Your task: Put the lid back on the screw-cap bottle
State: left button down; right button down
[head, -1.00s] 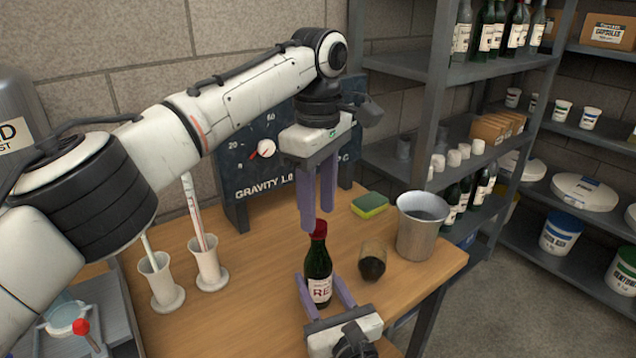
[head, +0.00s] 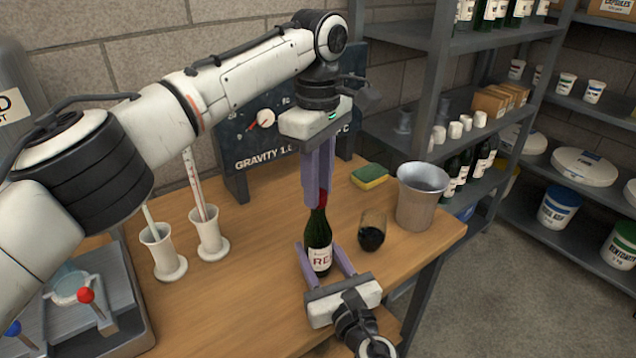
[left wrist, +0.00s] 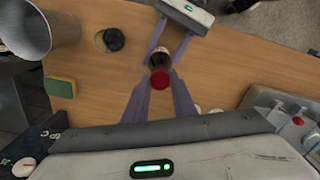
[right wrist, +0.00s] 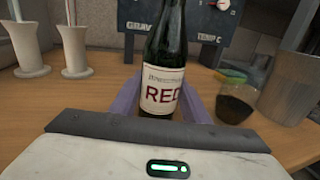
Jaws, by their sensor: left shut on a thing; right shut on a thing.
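The screw-cap bottle (head: 318,240) is dark green with a white RED label and stands upright on the table. My right gripper (head: 325,257) is shut on its lower body; the bottle also shows between those fingers in the right wrist view (right wrist: 164,70). The red lid (head: 323,197) is at the top of the bottle's neck, in line with it. My left gripper (head: 318,197) points down from above and is shut on the lid. In the left wrist view the lid (left wrist: 160,79) lies between the fingertips and hides the bottle's mouth, so the thread is not visible.
A glass of dark wine (head: 371,234) stands close right of the bottle. Behind it are a metal bucket (head: 421,200) and a sponge (head: 369,177). Two white cylinders (head: 161,250) with sticks stand left. The table front-left of the bottle is clear.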

pick_arm(q)
jog(key=m, duration=1.1)
jog(key=shift+m, duration=0.3)
jog(key=m, duration=0.3)
jog(key=shift+m, duration=0.4)
jog(key=m, duration=0.8)
jog(key=shift+f+m, duration=0.1)
jog(key=shift+m, duration=0.2)
jog(key=m, duration=0.6)
jog(key=shift+m, duration=0.4)
jog(key=c, duration=1.4)
grip_release()
